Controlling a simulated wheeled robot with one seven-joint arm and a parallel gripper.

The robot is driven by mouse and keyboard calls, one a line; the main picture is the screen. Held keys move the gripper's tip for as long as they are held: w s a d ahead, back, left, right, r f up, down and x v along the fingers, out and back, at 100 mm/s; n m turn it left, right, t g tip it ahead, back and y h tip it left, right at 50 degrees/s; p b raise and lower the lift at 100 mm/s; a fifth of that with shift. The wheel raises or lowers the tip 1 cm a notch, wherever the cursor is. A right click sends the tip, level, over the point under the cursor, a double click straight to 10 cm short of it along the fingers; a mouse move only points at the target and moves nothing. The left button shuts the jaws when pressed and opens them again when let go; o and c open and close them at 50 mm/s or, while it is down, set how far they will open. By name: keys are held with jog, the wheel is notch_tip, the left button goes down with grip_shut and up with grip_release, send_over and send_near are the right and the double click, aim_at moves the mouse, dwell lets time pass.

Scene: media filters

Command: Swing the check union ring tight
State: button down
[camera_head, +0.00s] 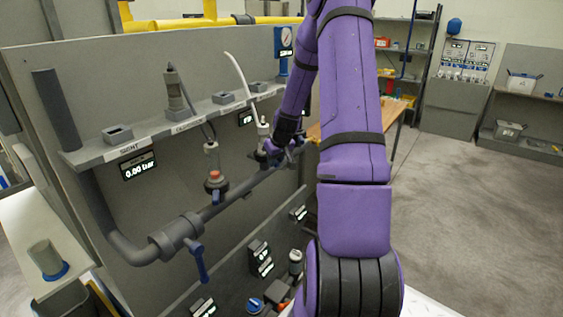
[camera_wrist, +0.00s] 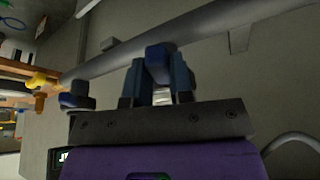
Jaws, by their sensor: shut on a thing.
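My gripper (camera_wrist: 160,75) is shut on a dark blue piece (camera_wrist: 159,62) in the wrist view, which sits against the grey pipe (camera_wrist: 205,30). It looks like a ring lug or handle; the fingers hide much of it, so I cannot tell how far the ring is turned. In the head view my gripper (camera_head: 275,150) is at the right part of the grey pipe (camera_head: 245,187), partly hidden by my purple arm. A grey union (camera_head: 175,236) with a blue handle (camera_head: 200,262) hanging down is at the pipe's lower left, apart from my gripper.
A grey shelf (camera_head: 120,148) with labels runs along the panel above the pipe. A blue knob (camera_wrist: 76,96) is left of the fingers. Open floor (camera_head: 470,210) lies to the right.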

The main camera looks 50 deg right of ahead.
jog(key=shift+w+a+m+h, duration=0.35)
jog(key=shift+a+m, duration=0.25)
jog(key=shift+m, duration=0.4)
jog(key=shift+w+a+m+h, duration=0.2)
jog(key=shift+a+m+h, duration=0.3)
jog(key=shift+m, duration=0.5)
jog(key=shift+a+g, duration=0.15)
jog(key=shift+g, duration=0.15)
jog(key=c, duration=1)
grip_release()
jog(key=shift+r, duration=0.1)
jog(key=v, duration=1)
jog(key=shift+r, duration=0.3)
